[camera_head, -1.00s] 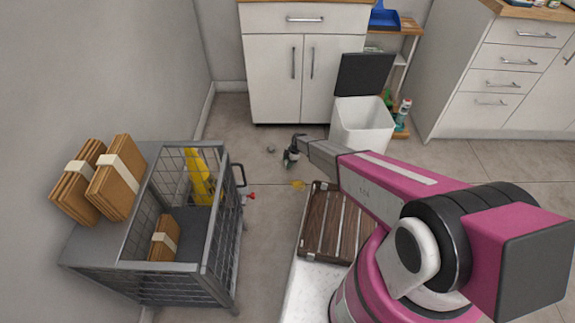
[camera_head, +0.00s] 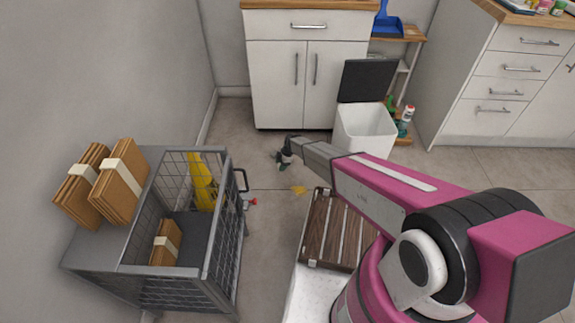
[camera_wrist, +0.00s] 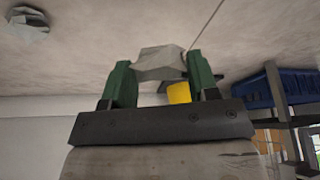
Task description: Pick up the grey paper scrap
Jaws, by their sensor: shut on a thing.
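My gripper (camera_head: 282,160) is low over the floor, left of the white bin, with the arm reaching in from the right. In the wrist view its two green fingers (camera_wrist: 160,75) are shut on the grey paper scrap (camera_wrist: 158,60), a pale crumpled piece between the fingertips. The scrap's lower part is hidden behind the gripper body. In the head view the scrap cannot be made out at the gripper. Another grey, crumpled-looking thing (camera_wrist: 28,20) lies on the floor at the top left of the wrist view.
The white bin (camera_head: 364,131) stands with its dark lid raised. A mesh cart (camera_head: 190,267) with brown bundles stands at left. White cabinets (camera_head: 305,75) line the back. Floor between cart and bin is mostly clear.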

